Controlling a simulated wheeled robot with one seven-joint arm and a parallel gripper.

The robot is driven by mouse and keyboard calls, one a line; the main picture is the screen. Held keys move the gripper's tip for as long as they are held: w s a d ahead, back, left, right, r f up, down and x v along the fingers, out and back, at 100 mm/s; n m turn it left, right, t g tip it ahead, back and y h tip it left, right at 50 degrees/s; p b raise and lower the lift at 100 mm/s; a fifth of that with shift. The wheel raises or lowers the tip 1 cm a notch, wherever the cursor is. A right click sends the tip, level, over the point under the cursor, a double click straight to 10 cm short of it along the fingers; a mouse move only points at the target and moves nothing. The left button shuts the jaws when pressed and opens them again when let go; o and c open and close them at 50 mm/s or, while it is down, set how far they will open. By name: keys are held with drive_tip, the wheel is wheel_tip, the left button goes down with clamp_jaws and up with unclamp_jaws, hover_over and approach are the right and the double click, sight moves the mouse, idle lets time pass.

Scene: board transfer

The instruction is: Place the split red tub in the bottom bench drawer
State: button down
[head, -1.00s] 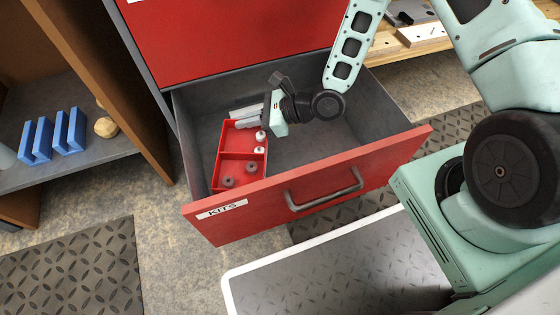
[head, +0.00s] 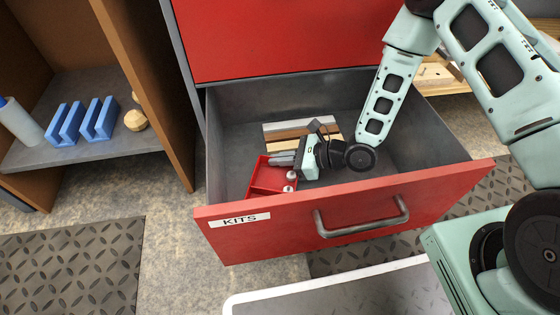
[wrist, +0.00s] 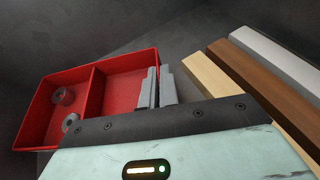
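The split red tub (head: 266,178) is inside the open bottom drawer, at its left side, partly hidden behind the drawer front (head: 350,210) labelled KITS. In the wrist view, the tub (wrist: 118,66) has a divider, with grey ring-like parts (wrist: 62,96) in its left compartment. Small white parts (head: 291,175) show in the tub in the head view. My gripper (head: 285,159) reaches down into the drawer. Its fingers (wrist: 159,86) are close together at the tub's right wall and appear shut on it. I cannot tell whether the tub touches the drawer floor.
White, brown and light wood strips (head: 300,129) lie in the drawer behind the tub; they show at right in the wrist view (wrist: 240,75). The drawer's right side looks clear. A red upper drawer front (head: 290,40) is above.

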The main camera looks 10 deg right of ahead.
drive_tip(key=c, duration=2.1)
unclamp_jaws()
drive_tip(key=shift+f, duration=0.1)
drive_tip(key=o, duration=0.4)
